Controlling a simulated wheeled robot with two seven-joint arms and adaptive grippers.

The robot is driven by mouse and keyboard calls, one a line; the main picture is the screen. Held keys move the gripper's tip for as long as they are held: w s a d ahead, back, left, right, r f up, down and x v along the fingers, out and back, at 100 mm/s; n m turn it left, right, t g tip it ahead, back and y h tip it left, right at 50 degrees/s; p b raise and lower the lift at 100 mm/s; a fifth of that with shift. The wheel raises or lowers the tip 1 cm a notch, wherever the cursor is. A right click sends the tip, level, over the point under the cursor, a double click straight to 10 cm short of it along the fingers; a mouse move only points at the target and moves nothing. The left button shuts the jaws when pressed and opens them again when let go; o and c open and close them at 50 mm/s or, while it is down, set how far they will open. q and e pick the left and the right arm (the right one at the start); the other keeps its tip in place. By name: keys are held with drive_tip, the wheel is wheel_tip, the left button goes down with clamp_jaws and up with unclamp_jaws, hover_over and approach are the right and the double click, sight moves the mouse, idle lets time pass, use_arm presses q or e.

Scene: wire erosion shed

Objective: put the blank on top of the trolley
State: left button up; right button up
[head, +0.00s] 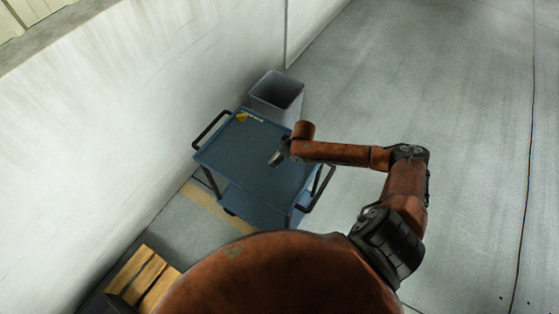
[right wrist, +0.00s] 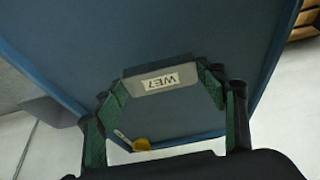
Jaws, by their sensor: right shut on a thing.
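The blank is a small grey block with a "WE7" label (right wrist: 162,84) in the right wrist view. My right gripper (head: 280,156) is shut on it, with a green-padded finger on each side in the wrist view. The blank (head: 275,160) shows small at the gripper's tip in the head view. The blue trolley (head: 235,145) stands by the wall, and the gripper and blank are over its top. I cannot tell whether the blank touches the top. The trolley top (right wrist: 200,35) fills much of the right wrist view. My left gripper is not in view.
A yellow item (head: 242,117) lies by the trolley's far edge, beside a pale strip. A grey bin (head: 277,93) stands behind the trolley. Black handles rise at both trolley ends. A wooden pallet (head: 143,275) is at lower left. The floor to the right is clear.

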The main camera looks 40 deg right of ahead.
drive_tip(key=shift+w+f, duration=0.15)
drive_tip(key=shift+f, duration=1.4)
drive_tip(key=shift+f, duration=0.1)
drive_tip(key=o, duration=1.6)
drive_tip(key=shift+f, duration=0.1)
drive_tip(key=p+v, duration=0.1)
drive_tip(key=v, duration=1.1)
